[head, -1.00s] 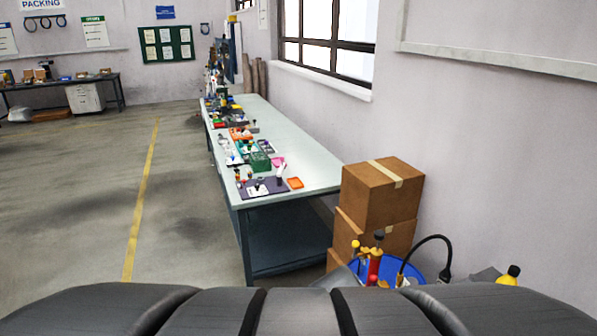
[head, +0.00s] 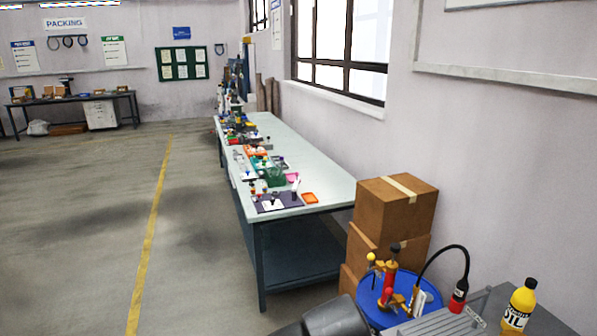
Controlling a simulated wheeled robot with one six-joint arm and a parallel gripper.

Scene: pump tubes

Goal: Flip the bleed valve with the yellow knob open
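A red upright pump tube (head: 389,285) with a black top stands on a blue round drum lid (head: 370,305) at the lower right of the head view. A small yellow knob (head: 371,257) sits to the left of the red tube, near its upper part. Yellow-orange fittings (head: 396,301) are at the tube's lower right. The valve's own position is too small to tell. My gripper is not in view. A dark grey rounded shape at the bottom edge, left of the drum, may be part of my arm.
A black hose arches to a red and black bottle (head: 458,296) on a grey surface. A yellow oil bottle (head: 518,306) stands farther right. Stacked cardboard boxes (head: 396,210) stand behind the drum. A long workbench (head: 330,190) holds many items. Floor to the left is clear.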

